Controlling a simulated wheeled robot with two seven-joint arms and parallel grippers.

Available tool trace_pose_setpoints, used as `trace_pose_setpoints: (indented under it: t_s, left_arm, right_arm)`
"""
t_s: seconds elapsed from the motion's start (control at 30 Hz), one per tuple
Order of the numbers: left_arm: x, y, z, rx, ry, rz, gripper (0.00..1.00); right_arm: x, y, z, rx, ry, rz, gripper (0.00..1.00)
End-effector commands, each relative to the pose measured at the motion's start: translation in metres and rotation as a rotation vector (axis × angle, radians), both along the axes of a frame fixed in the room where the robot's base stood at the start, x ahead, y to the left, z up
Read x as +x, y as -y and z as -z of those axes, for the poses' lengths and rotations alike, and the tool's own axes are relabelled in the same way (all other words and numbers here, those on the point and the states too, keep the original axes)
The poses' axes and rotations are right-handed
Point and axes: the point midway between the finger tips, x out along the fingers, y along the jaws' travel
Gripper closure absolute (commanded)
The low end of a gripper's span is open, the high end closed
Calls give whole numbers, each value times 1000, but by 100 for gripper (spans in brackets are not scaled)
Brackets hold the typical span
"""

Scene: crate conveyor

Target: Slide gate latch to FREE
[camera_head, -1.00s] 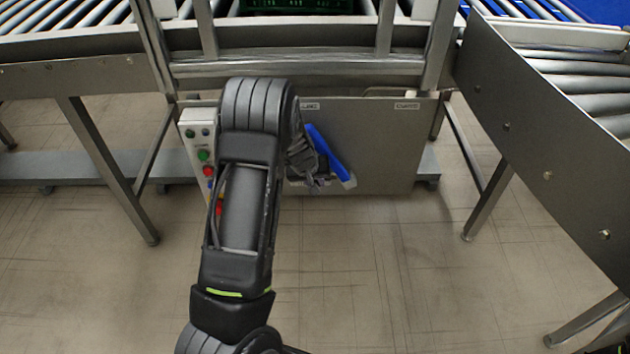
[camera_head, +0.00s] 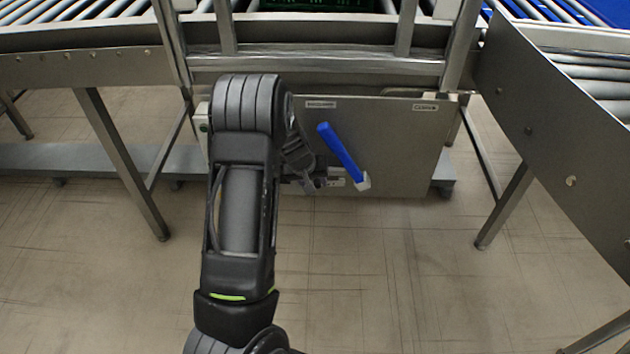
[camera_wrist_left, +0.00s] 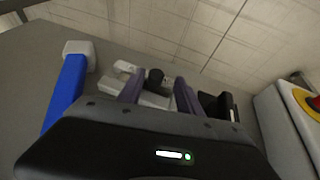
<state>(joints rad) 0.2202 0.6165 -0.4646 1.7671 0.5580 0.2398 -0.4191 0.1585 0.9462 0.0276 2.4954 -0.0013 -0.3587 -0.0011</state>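The gate latch (camera_wrist_left: 150,97) is a pale metal slide with a black knob (camera_wrist_left: 155,77), low on the grey panel. In the wrist view the knob stands between the two fingers of my left gripper (camera_wrist_left: 158,90). The fingers are apart, with gaps beside the knob; I cannot tell how deep it sits between them. In the head view my left gripper (camera_head: 318,183) is at the panel's lower part, left of the blue lever, and my arm and hand hide most of the latch. The latch's position marks are not readable. My right gripper is not in view.
A blue lever (camera_head: 342,152) slants across the grey panel (camera_head: 400,150), close to my left gripper. A control box with a red and yellow button (camera_wrist_left: 311,103) stands on the gripper's other side. Conveyor frames and legs (camera_head: 505,205) flank the panel. The floor in front is clear.

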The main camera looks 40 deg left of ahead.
Motion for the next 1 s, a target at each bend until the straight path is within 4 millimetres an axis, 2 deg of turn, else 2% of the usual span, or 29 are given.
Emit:
trace_pose_setpoints:
  t_s: [0.37, 0.8, 1.0]
  left_arm:
    - [-1, 2, -7, -2, 2, 2, 57]
    - [-28, 7, -66, -1, 2, 1, 57]
    - [-32, 8, -71, -1, 0, 1, 57]
  right_arm:
    - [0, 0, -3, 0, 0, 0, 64]
    - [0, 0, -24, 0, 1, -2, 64]
    - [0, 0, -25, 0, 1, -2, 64]
